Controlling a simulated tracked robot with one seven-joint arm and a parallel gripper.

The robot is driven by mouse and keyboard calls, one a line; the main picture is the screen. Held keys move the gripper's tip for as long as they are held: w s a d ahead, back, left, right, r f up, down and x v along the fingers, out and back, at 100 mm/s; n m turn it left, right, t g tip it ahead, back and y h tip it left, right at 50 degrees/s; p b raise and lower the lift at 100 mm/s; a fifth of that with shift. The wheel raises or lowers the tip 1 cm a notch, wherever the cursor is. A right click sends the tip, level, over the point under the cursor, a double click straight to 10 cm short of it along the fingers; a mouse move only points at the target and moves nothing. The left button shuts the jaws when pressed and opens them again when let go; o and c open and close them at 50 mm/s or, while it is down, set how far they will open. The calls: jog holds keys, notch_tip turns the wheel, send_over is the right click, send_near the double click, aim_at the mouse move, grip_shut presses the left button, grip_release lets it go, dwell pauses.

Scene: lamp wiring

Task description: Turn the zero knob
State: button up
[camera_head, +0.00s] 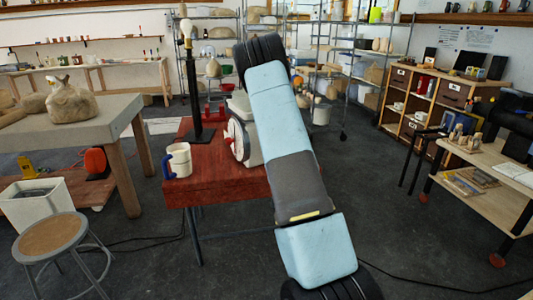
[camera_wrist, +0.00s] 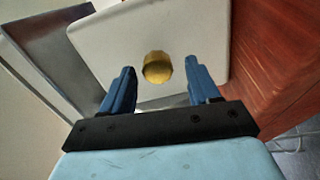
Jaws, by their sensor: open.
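The zero knob (camera_wrist: 157,68) is a round brass-coloured knob on the pale face of a white housing (camera_wrist: 195,22) in the wrist view. My gripper (camera_wrist: 160,69) has its two blue fingers apart, one to each side of the knob. Gaps show between the fingers and the knob, and nothing is held. In the head view a white scale-like device with a round dial (camera_head: 237,138) stands on the red table (camera_head: 210,190). My arm covers its right part, and the knob and my gripper are hidden there.
A white and blue mug (camera_head: 179,160) and a black lamp stand with a bulb (camera_head: 192,85) are on the table left of the device. A metal plate (camera_wrist: 40,55) lies beside the housing in the wrist view. A stool (camera_head: 50,236) stands at front left.

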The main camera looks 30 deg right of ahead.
jog(key=s, duration=1.3)
jog(key=shift+s+a, duration=0.15)
jog(key=shift+s, duration=0.05)
jog(key=shift+r, duration=0.1)
jog(key=w+m, duration=1.4)
jog(key=shift+w+d+y, duration=0.3)
jog(key=shift+d+y, duration=0.05)
jog(key=shift+y, duration=0.05)
jog(key=shift+c, duration=0.3)
